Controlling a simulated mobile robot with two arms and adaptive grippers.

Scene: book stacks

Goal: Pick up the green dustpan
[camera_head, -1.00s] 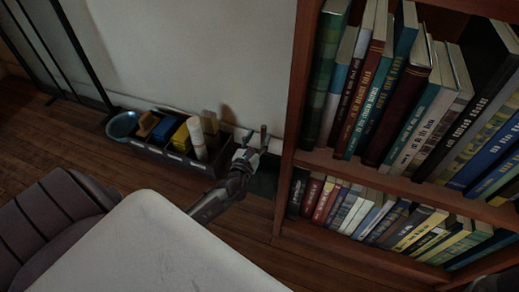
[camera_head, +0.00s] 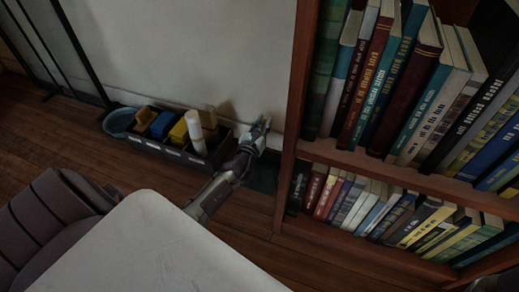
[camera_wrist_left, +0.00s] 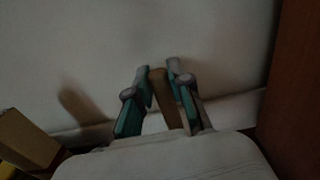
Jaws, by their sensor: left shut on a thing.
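The dark green dustpan (camera_head: 264,173) lies low in the gap between the crate and the bookcase, near the wall, partly hidden by my left arm. My left gripper (camera_head: 262,124) is above it, close to the white wall. In the left wrist view, the two teal-and-grey fingers are shut on a slim brown upright piece (camera_wrist_left: 163,92), which looks like the dustpan's handle. The dustpan's pan does not show in the wrist view. My right gripper is not in view.
A black crate (camera_head: 170,152) with boxes and a white roll (camera_head: 195,132) stands left of the gripper, a blue bowl (camera_head: 120,121) at its end. The tall wooden bookcase (camera_head: 291,130) is close on the right. A white tabletop (camera_head: 160,250) and a chair (camera_head: 50,220) are in front.

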